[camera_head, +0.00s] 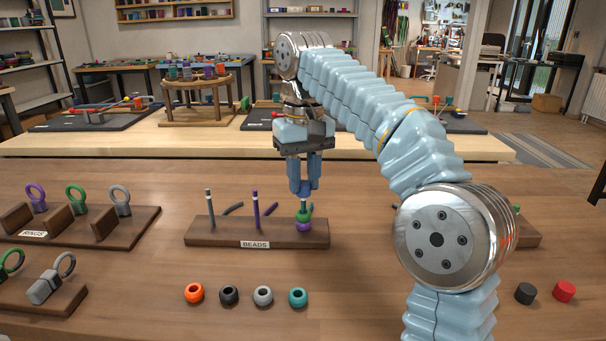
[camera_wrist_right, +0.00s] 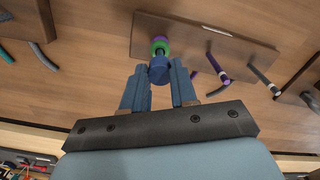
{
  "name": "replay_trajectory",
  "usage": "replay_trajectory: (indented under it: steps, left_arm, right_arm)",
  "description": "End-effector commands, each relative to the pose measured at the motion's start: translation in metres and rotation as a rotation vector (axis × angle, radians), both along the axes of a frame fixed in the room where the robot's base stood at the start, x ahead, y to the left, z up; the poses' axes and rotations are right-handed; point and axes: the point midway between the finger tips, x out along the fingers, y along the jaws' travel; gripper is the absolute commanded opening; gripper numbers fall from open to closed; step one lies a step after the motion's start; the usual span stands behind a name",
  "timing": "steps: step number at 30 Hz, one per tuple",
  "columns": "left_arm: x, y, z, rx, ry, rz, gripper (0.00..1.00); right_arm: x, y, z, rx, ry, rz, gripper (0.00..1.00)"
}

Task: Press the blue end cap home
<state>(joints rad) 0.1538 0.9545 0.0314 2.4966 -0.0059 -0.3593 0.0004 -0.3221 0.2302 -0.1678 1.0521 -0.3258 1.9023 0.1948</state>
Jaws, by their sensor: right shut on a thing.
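My right gripper (camera_head: 304,187) points down over the right-hand cord of the wooden BEADS stand (camera_head: 290,233). It is shut on the blue end cap (camera_wrist_right: 159,70), which shows between the fingertips in the right wrist view. Below the cap, a green bead (camera_head: 304,215) sits above a purple bead (camera_head: 303,227) at the bottom of that cord. In the wrist view the cap lies over or against the green bead (camera_wrist_right: 161,49); I cannot tell how far it is seated. My left gripper is not in view.
The stand's grey cord (camera_head: 210,210) and purple cord (camera_head: 256,210) stand upright without beads. Orange, black, grey and teal beads (camera_head: 298,298) lie in front. A black cap (camera_head: 525,293) and a red cap (camera_head: 564,291) lie right. A RINGS stand (camera_head: 90,235) is left.

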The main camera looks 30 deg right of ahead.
Motion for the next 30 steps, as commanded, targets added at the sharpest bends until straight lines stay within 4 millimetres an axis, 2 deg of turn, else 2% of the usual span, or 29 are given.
replay_trajectory:
  steps: [26,27,30]
  left_arm:
    - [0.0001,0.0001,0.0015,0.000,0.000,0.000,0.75]
    - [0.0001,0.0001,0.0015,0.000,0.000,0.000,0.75]
    - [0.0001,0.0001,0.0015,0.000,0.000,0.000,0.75]
  right_arm:
    - [0.0001,0.0002,-0.0039,0.000,0.000,0.001,0.00]
    - [0.0001,0.0001,-0.0039,0.000,0.000,0.000,0.29]
    - [0.0001,0.0002,-0.0038,0.000,0.000,0.001,0.44]
